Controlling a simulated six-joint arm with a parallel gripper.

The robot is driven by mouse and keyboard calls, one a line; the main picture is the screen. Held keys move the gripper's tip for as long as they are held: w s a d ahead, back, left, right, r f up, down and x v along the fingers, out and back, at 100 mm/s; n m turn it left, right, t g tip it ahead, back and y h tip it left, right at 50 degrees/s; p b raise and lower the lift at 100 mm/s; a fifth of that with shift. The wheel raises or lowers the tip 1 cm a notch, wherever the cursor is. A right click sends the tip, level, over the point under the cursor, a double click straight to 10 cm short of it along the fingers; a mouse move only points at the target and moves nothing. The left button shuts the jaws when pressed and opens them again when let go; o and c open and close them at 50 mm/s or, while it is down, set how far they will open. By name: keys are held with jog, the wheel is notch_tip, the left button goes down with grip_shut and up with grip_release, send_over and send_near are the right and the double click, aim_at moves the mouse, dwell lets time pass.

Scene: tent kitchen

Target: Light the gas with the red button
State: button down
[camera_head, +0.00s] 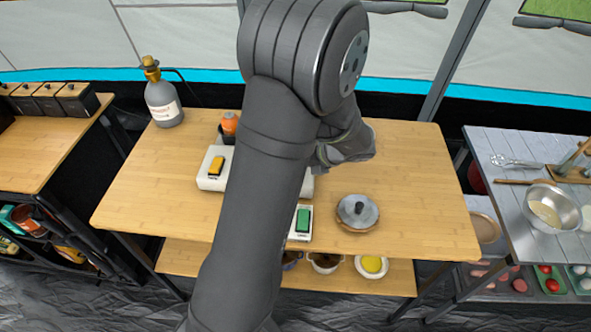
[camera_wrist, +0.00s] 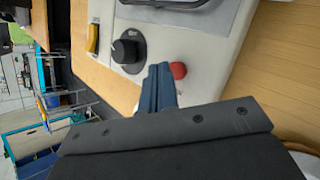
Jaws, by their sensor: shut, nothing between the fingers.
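The red button (camera_wrist: 178,70) shows in the wrist view on the white front of the gas stove (camera_wrist: 205,50). My gripper (camera_wrist: 160,72) is shut and empty, its fingertips right beside the button; I cannot tell whether they touch it. A black knob (camera_wrist: 128,51) and a yellow switch (camera_wrist: 92,39) sit in line with the button. In the head view, my arm covers most of the stove (camera_head: 205,183), the red button and my fingertips. The stove's left end with the yellow switch (camera_head: 216,166) shows there.
On the wooden table (camera_head: 415,190) stand a gas bottle (camera_head: 165,105), an orange-topped item (camera_head: 229,123) behind the stove, a box with a green switch (camera_head: 303,221) and a round lidded item (camera_head: 357,211). The table's right part is clear. A side table (camera_head: 510,225) stands at the right.

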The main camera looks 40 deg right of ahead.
jog(key=shift+r, duration=0.2)
jog(key=shift+r, duration=0.1)
jog(key=shift+r, duration=2.4)
notch_tip(320, 180, up, 4)
jog(key=shift+f, duration=0.1)
